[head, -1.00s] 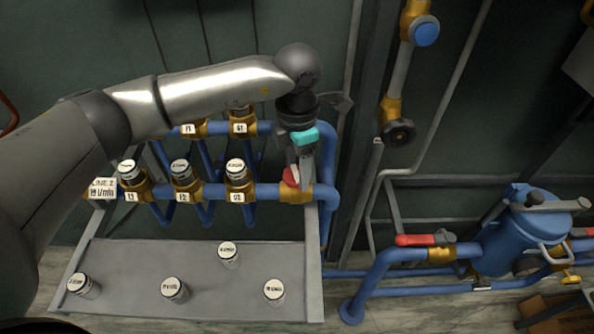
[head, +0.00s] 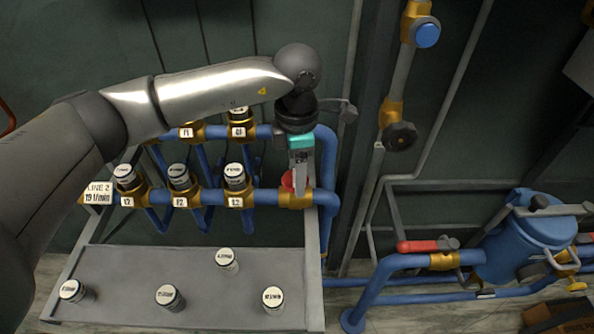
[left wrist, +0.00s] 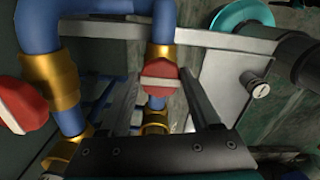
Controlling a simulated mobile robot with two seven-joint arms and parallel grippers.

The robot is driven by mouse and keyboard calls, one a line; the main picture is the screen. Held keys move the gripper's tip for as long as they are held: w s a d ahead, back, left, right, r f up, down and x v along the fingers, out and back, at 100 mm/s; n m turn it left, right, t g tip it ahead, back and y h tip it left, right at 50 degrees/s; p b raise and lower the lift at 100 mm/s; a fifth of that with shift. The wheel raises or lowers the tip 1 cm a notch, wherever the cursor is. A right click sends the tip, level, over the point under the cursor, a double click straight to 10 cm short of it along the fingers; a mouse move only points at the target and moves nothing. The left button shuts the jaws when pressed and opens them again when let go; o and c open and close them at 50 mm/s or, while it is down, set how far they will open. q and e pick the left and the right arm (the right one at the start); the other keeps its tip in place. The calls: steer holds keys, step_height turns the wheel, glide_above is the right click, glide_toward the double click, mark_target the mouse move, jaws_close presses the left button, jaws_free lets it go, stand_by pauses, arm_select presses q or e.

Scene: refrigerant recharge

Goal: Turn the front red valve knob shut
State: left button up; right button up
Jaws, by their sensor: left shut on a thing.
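The front red valve knob (head: 287,181) sits on the brass valve body (head: 296,199) at the right end of the front blue pipe. In the head view my left gripper (head: 299,182) reaches down over it and hides most of it. The gripper is shut on the knob. In the left wrist view the red knob (left wrist: 158,72), with a pale bar across it, shows between the two fingers (left wrist: 160,100). A second red knob (left wrist: 20,105) on a brass fitting shows at the left of that view. My right gripper is out of view.
Blue pipes with labelled, white-capped brass fittings (head: 179,190) run left of my gripper. Several loose capped cylinders (head: 168,298) stand on the grey tray (head: 120,258). A red-handled valve (head: 420,245) and a blue tank (head: 520,250) stand at the right.

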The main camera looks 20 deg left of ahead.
arm_select(q)
steer(key=o, duration=1.4)
steer(key=shift+r, duration=0.15)
step_height(320, 180, up, 15)
steer(key=shift+r+p, duration=0.1)
steer(key=shift+p, duration=0.85)
